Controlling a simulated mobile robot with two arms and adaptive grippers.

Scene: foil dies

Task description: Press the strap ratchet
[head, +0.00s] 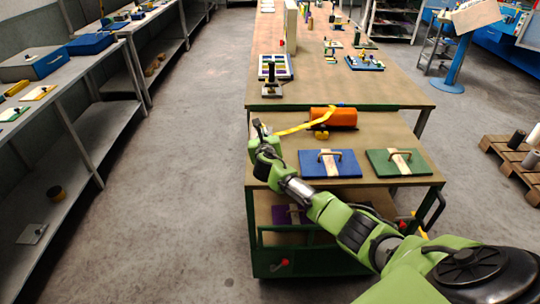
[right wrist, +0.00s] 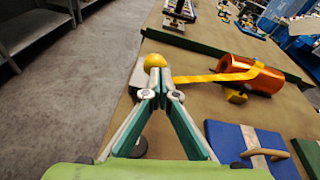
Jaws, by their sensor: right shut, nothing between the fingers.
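An orange roll (head: 334,117) lies on the cart top with a yellow strap (head: 292,129) over it. The strap runs left to a grey block (right wrist: 138,76) with a round yellow knob (right wrist: 155,61), which seems to be the strap ratchet. My right gripper (head: 257,126) is shut and empty at the ratchet, pointing away from me. In the right wrist view the right gripper (right wrist: 157,80) has its fingertips right at the near side of the knob; whether they touch it I cannot tell. The fingers hide part of the ratchet. My left gripper is not in view.
A small yellow block (right wrist: 236,97) sits at the roll's near side. A blue board (head: 315,165) and a green board (head: 385,167), each with a handle, lie on the near cart top. A long workbench (head: 400,87) stands behind, shelves (head: 88,90) at left.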

